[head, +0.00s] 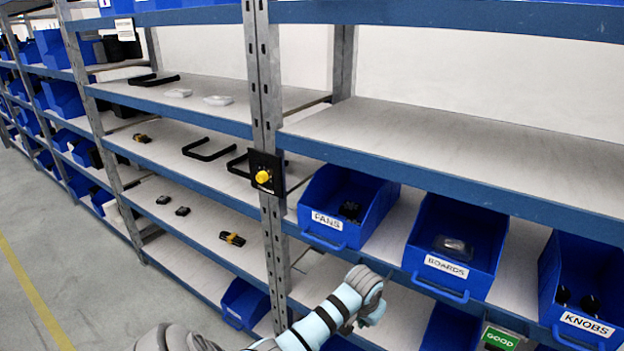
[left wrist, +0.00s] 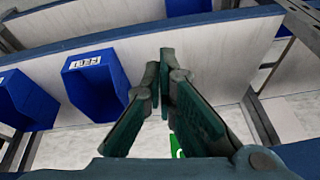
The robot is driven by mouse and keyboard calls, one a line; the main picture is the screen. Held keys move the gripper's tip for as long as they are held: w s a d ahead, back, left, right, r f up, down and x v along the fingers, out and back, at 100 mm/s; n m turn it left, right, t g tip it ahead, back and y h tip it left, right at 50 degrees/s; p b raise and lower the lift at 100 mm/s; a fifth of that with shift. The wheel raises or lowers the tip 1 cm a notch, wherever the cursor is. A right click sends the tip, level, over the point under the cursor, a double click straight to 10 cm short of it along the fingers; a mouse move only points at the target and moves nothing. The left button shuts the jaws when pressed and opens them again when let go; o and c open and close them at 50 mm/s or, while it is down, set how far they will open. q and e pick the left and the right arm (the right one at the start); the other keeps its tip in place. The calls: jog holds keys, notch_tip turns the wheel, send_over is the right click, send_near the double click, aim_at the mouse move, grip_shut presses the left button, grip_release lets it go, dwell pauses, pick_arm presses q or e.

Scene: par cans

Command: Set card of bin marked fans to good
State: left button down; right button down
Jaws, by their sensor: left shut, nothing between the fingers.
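The blue bin marked FANS (head: 307,205) stands at the left end of the middle shelf on the right bay in the head view, with dark items inside. Only its white label (head: 327,221) shows on its front; I see no card on it. My left arm comes in from the bottom, its wrist below and right of that bin; the fingers do not show clearly there. In the left wrist view my left gripper (left wrist: 161,75) is shut and empty. A small green patch (left wrist: 177,151) shows between the fingers; I cannot tell which card it is.
A bin marked BOARDS (head: 447,265) and a bin marked KNOBS (head: 585,322) stand right of it. A green card reading GOOD (head: 500,338) shows at the bottom edge. A yellow knob (head: 263,177) sits on the upright. The shelf above is bare.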

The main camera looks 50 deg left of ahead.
pick_arm(q)
jog(key=s+d+f, duration=0.2)
jog(key=s+f, duration=0.8)
jog(key=f, duration=0.3)
jog(key=s+d+f+m+g+b, duration=0.1)
jog(key=s+f, duration=0.9)
jog(key=f, duration=0.2)
jog(key=shift+d+f+b, duration=0.3)
jog(key=shift+d+f, duration=0.1)
